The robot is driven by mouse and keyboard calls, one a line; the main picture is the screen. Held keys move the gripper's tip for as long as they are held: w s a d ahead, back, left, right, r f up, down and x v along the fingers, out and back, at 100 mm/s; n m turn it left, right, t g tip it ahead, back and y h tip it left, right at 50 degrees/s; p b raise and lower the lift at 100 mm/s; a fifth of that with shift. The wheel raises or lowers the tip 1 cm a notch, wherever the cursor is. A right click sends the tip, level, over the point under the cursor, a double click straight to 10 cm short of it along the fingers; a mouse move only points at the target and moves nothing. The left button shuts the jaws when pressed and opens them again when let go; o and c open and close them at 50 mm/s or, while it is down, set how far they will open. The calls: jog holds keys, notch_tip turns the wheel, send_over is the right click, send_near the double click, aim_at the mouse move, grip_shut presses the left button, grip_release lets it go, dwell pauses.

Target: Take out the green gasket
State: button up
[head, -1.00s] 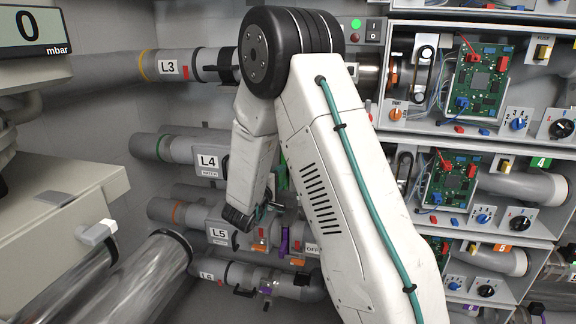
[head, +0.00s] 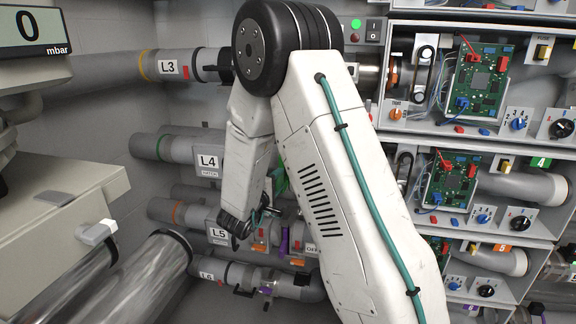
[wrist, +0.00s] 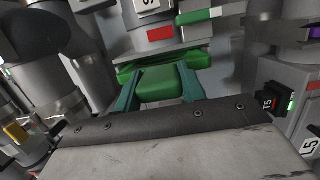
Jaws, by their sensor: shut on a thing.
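The green gasket (wrist: 160,84) is a bright green block in the wrist view, with a wider green flange at its far end. My gripper (wrist: 158,78) has its two teal fingers on either side of the block and is shut on it. In the head view a green piece, seemingly the same gasket (head: 281,181), shows between my arm links, beside the pipes. My arm hides part of it there. A grey housing with a red patch and a flat green strip (wrist: 200,16) lies just beyond the gasket in the wrist view.
The L4 pipe (head: 180,148) and L5 pipe (head: 178,212) run behind my arm. A black T5 part (wrist: 270,102) is close on the right in the wrist view. Shelves with circuit boards (head: 478,85) are on the right.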

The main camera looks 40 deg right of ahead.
jog(key=shift+s+d+v, duration=0.1)
jog(key=shift+s+v, duration=0.1)
jog(key=shift+v, duration=0.9)
jog(key=shift+s+d+v, duration=0.1)
jog(key=shift+s+v, duration=0.05)
jog(key=shift+v, duration=0.95)
jog(key=shift+s+d+v, duration=0.1)
jog(key=shift+s+v, duration=0.1)
jog(key=shift+v, duration=0.9)
jog(key=s+v, duration=0.1)
jog(key=v, duration=0.6)
jog(key=shift+s, duration=0.35)
